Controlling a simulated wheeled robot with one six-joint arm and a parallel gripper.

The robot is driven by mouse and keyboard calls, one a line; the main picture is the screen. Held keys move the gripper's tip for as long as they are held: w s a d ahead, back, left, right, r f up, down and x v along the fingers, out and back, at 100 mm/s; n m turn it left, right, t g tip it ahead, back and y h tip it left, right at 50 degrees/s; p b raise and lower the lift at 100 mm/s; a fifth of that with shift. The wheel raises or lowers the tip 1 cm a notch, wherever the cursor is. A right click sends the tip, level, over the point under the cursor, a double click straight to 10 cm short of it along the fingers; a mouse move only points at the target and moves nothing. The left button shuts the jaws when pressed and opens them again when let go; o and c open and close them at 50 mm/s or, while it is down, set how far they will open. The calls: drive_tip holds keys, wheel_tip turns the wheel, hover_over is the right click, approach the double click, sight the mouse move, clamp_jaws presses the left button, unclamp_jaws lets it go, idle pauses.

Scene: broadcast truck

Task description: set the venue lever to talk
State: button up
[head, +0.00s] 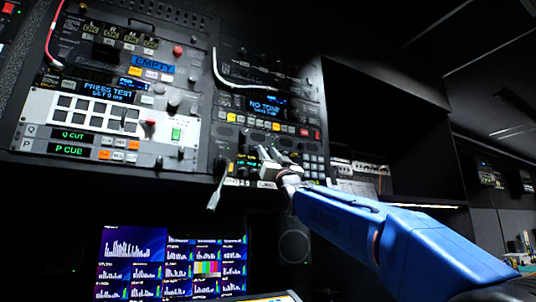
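My gripper (270,155) is at the end of my blue arm, in front of the lower part of the right-hand equipment panel (262,112). Its fingers are small and partly merge with the panel behind, so I cannot tell whether they are open or shut, or whether they touch anything. A small lit display (246,161) shows just left of the fingers. A lever with a pale grey end (213,198) hangs below the panel edge, left of my gripper. No readable label marks the venue lever, and my gripper hides part of the panel.
The left panel (100,105) holds several buttons, knobs and displays, including one reading EMPTY (154,65). A pale cable (235,84) loops over the right panel. A multi-window monitor (172,262) glows below. Dark open shelving (385,120) stands to the right.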

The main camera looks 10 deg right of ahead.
clamp_jaws()
